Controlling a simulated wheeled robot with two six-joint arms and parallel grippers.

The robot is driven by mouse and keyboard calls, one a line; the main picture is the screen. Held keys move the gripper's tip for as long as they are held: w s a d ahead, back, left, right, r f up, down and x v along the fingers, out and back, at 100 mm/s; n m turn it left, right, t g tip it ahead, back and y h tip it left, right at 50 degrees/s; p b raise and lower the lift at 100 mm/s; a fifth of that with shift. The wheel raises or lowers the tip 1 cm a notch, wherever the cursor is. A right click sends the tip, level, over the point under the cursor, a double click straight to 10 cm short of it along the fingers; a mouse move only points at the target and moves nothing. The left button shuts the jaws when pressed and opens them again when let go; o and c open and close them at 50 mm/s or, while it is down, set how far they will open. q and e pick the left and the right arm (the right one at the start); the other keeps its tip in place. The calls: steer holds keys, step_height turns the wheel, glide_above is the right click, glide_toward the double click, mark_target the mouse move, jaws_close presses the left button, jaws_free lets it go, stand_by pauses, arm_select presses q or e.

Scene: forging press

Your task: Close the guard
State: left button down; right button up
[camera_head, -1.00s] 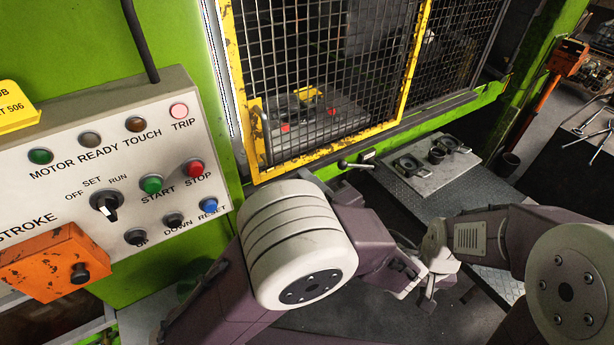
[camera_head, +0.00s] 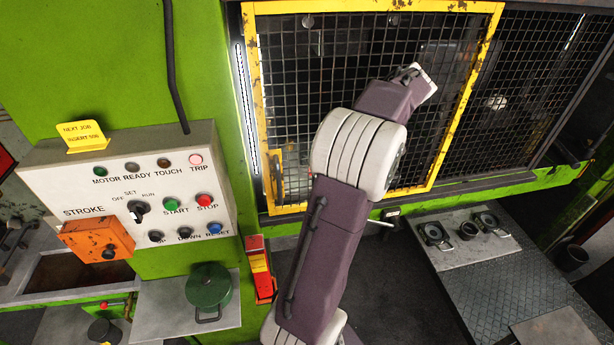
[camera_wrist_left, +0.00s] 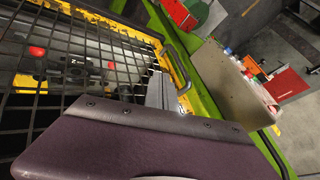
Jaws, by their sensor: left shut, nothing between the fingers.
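The guard (camera_head: 484,68) is a yellow-framed black mesh panel in front of the press opening, in the head view. Its left edge stands close beside a lit white strip on the green post. A worn yellow handle bracket (camera_head: 277,178) is at its lower left. My left arm reaches up across the guard, hiding part of its mesh. My left gripper (camera_head: 427,80) is shut and empty before the upper right of the mesh; contact cannot be told. The guard's yellow frame (camera_wrist_left: 183,78) and a dark bar handle (camera_wrist_left: 176,62) show in the left wrist view. My right gripper is out of view.
The control panel (camera_head: 60,185) with buttons is at left, with an orange box (camera_head: 97,238) on its front. A green lidded pot (camera_head: 208,287) stands below. A plate with black fittings (camera_head: 465,235) is at lower right. A fixed mesh (camera_head: 540,100) continues right.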

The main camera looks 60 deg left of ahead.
mark_target(280, 179)
arm_select(q)
steer(key=s+a+f+p, duration=0.1)
steer(key=s+f, duration=0.1)
steer(key=s+a+f+p, duration=0.2)
steer(key=f, duration=0.1)
steer(key=s+a+f+p, duration=0.1)
steer(key=s+a+f, duration=0.1)
steer(key=s, duration=0.1)
steer(key=shift+f+p, duration=0.3)
steer(key=shift+f, duration=0.05)
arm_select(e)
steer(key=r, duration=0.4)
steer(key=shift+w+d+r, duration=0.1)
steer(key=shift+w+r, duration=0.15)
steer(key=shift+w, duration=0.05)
arm_select(q)
steer(key=s, duration=0.1)
steer(key=s+a+b, duration=0.1)
steer(key=s+b, duration=0.1)
steer(key=shift+s+a+f, duration=0.2)
steer(key=shift+a, duration=0.05)
steer(key=shift+s+r, duration=0.15)
steer(key=shift+s, duration=0.05)
steer(key=shift+w, duration=0.15)
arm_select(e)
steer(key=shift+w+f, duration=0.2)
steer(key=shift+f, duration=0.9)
